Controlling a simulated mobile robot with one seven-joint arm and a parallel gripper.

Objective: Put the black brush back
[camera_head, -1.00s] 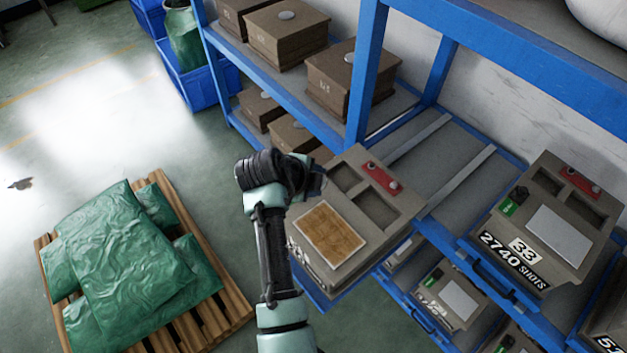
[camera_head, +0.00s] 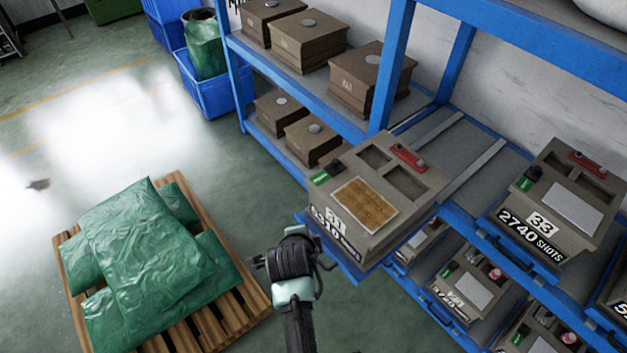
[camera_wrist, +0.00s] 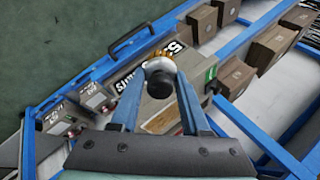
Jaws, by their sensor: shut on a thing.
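My gripper (camera_wrist: 160,85) is shut on the black brush (camera_wrist: 160,86), seen end-on in the wrist view as a dark round body with a pale and orange fringe beyond it. The brush is in the air between the two blue fingers. Behind it in that view is the brown box marked 31 (camera_head: 412,212) in the head view. A tan pad (camera_head: 365,204) lies on the box top, with a black knob (camera_head: 336,169) and a green tag at its left corner. In the head view my wrist is left of and below the box, and hides the fingers and brush.
A similar box marked 33 (camera_head: 570,208) stands to the right on the blue rack (camera_head: 400,65). Brown boxes (camera_head: 310,45) fill the shelves behind. A pallet (camera_head: 258,296) with green sacks (camera_head: 140,265) is at left. The floor between pallet and rack is open.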

